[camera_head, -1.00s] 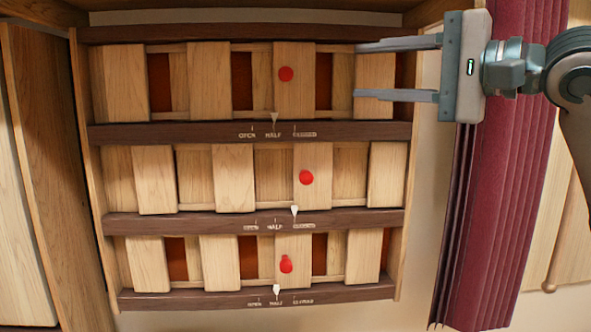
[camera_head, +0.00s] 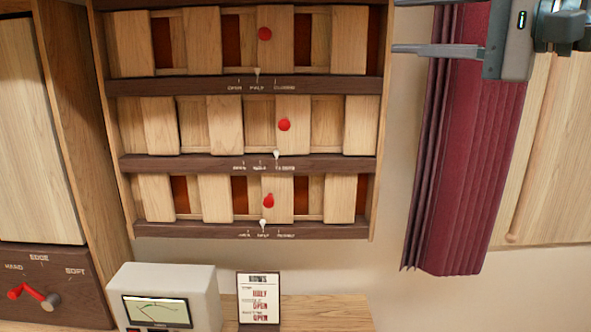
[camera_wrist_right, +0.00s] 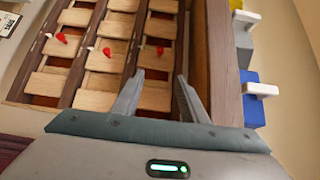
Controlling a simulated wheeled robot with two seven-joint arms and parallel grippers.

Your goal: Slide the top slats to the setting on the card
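The top slats (camera_head: 202,40) have a red knob (camera_head: 264,34), and their pale pointer (camera_head: 257,71) stands at HALF. Dark red gaps show between these slats. The card (camera_head: 258,298) stands below the panel; its large words read HALF, OPEN, OPEN from top to bottom, with smaller labels too small to read. My right gripper (camera_head: 415,25) is open and empty, to the right of the top row and apart from the knob. In the right wrist view its fingers (camera_wrist_right: 158,97) are spread, with the top knob (camera_wrist_right: 160,49) beyond them. My left gripper is not in view.
The middle row's pointer (camera_head: 276,154) is at CLOSED and the bottom row's (camera_head: 263,223) at HALF. A maroon curtain (camera_head: 465,170) hangs to the right. A white meter (camera_head: 165,290) stands beside the card. Blue and yellow blocks with white handles (camera_wrist_right: 250,95) show in the wrist view.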

